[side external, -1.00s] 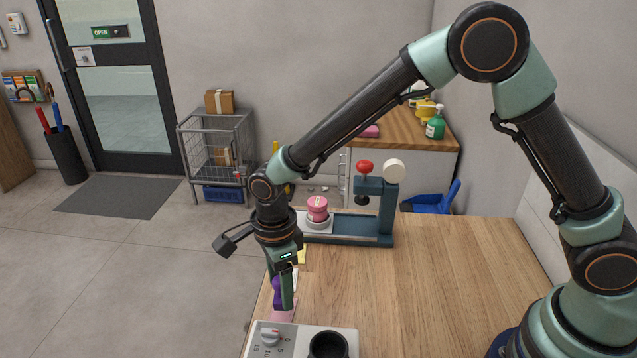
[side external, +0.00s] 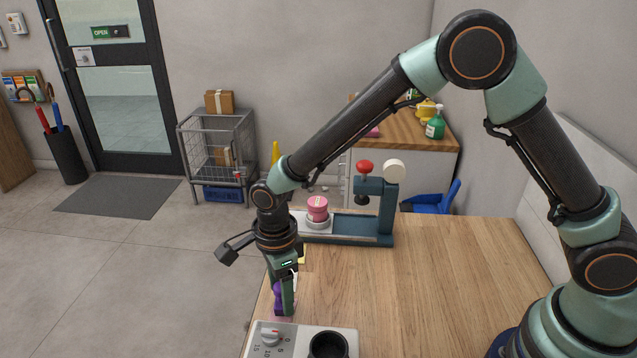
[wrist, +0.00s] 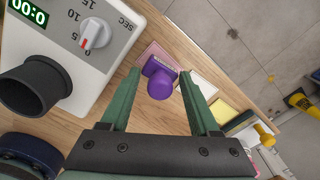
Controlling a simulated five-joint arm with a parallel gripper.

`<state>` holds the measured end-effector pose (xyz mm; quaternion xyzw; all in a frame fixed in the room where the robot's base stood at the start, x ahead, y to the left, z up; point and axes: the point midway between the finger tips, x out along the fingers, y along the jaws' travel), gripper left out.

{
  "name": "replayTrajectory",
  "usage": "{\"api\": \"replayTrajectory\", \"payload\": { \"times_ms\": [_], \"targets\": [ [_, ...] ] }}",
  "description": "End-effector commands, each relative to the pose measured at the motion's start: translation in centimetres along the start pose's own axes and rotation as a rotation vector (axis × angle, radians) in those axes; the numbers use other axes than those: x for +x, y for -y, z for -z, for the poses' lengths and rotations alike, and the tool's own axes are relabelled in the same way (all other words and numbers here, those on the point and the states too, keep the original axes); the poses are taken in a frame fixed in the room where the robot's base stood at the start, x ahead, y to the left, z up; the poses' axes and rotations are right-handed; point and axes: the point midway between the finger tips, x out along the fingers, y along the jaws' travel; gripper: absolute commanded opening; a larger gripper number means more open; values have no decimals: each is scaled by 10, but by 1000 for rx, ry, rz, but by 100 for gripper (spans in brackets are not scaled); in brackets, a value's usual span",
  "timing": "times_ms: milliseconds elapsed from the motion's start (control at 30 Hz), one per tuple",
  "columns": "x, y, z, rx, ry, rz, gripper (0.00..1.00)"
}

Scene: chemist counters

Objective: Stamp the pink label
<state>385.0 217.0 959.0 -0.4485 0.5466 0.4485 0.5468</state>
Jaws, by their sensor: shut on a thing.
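My gripper (side external: 285,308) is shut on a purple stamp (wrist: 160,82), low over the near left edge of the wooden counter. In the wrist view the stamp is between the fingers of my gripper (wrist: 163,92). The pink label (wrist: 147,58) lies flat under and beside the stamp, its outer part showing. In the side view the stamp and fingers hide most of the label. The stamp's underside is hidden, so I cannot tell whether it touches the label.
A white label (wrist: 197,85) and a yellow label (wrist: 223,112) lie beside the pink one. A timer device (side external: 300,340) with a black cup stands close by. A teal press (side external: 365,222) with a pink jar (side external: 317,208) stands at the back. The counter's right side is clear.

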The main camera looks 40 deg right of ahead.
Motion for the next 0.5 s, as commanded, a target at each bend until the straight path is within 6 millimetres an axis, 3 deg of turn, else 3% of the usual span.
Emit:
{"api": "replayTrajectory", "payload": {
  "times_ms": [500],
  "targets": [
    [5,0,0,0,0,0,27]
  ]
}}
